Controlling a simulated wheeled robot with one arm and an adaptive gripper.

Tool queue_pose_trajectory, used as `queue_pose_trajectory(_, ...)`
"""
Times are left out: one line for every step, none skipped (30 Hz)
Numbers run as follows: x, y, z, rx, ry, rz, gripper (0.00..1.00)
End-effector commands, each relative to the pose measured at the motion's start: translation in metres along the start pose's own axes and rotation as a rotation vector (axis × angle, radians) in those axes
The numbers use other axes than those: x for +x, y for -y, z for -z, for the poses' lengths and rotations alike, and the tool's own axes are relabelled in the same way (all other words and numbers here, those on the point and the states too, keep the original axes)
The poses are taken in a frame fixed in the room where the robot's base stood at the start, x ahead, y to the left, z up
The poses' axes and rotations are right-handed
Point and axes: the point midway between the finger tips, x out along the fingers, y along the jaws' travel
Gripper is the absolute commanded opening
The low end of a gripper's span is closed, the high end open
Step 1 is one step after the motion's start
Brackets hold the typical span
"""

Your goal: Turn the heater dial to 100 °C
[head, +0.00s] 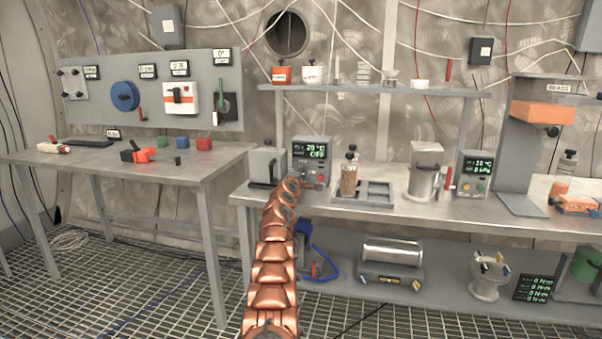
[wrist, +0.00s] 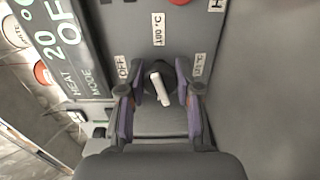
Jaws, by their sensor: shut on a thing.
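The heater (head: 327,150) is a grey box on the right bench, its green display reading 20 °C and OFF. In the wrist view its dial (wrist: 161,86) is a dark round knob with a white bar, slightly tilted; I cannot tell which end is the pointer. Labels sit around it: OFF (wrist: 122,68) on the left, 100 °C (wrist: 158,30) above, and another partly readable °C label (wrist: 199,66) on the right. My gripper (wrist: 160,92) is shut on the dial, a purple-padded finger on each side. In the head view my gripper (head: 312,184) is at the heater's lower front, the dial hidden.
A grey box (head: 265,165) stands left of the heater. A bottle (head: 349,176) and a grey tray (head: 376,194) stand close on its right. A shelf (head: 370,88) runs above.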

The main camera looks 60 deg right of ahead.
Motion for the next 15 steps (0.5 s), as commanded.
queue_pose_trajectory(0.0001, -0.0024, -0.0004, 0.033, 0.001, -0.002, 0.0)
queue_pose_trajectory(0.0002, -0.0024, -0.0007, 0.055, 0.001, -0.002, 0.0)
queue_pose_trajectory(0.0002, -0.0022, -0.0008, 0.082, 0.001, -0.002, 0.0)
queue_pose_trajectory(0.0003, -0.0017, -0.0008, 0.1, 0.001, -0.002, 0.0)
queue_pose_trajectory(0.0003, -0.0012, -0.0007, 0.119, 0.001, -0.001, 0.0)
queue_pose_trajectory(0.0004, -0.0006, -0.0007, 0.14, 0.001, -0.001, 0.0)
queue_pose_trajectory(0.0004, -0.0004, -0.0006, 0.156, 0.001, 0.0, 0.0)
queue_pose_trajectory(0.0004, 0.0, -0.0006, 0.171, 0.001, 0.0, 0.0)
queue_pose_trajectory(0.0004, 0.0, -0.0006, 0.189, 0.001, 0.0, 0.0)
queue_pose_trajectory(0.0004, 0.0001, -0.0006, 0.2, 0.001, 0.0, 0.0)
queue_pose_trajectory(0.0003, 0.0, -0.0006, 0.211, 0.001, 0.0, 0.0)
queue_pose_trajectory(0.0003, -0.0002, -0.0006, 0.225, 0.001, 0.0, 0.0)
queue_pose_trajectory(0.0003, -0.0003, -0.0007, 0.234, 0.001, 0.0, 0.0)
queue_pose_trajectory(0.0003, -0.0005, -0.0008, 0.241, 0.001, -0.001, 0.0)
queue_pose_trajectory(0.0002, -0.0007, -0.0008, 0.249, 0.001, -0.001, 0.0)
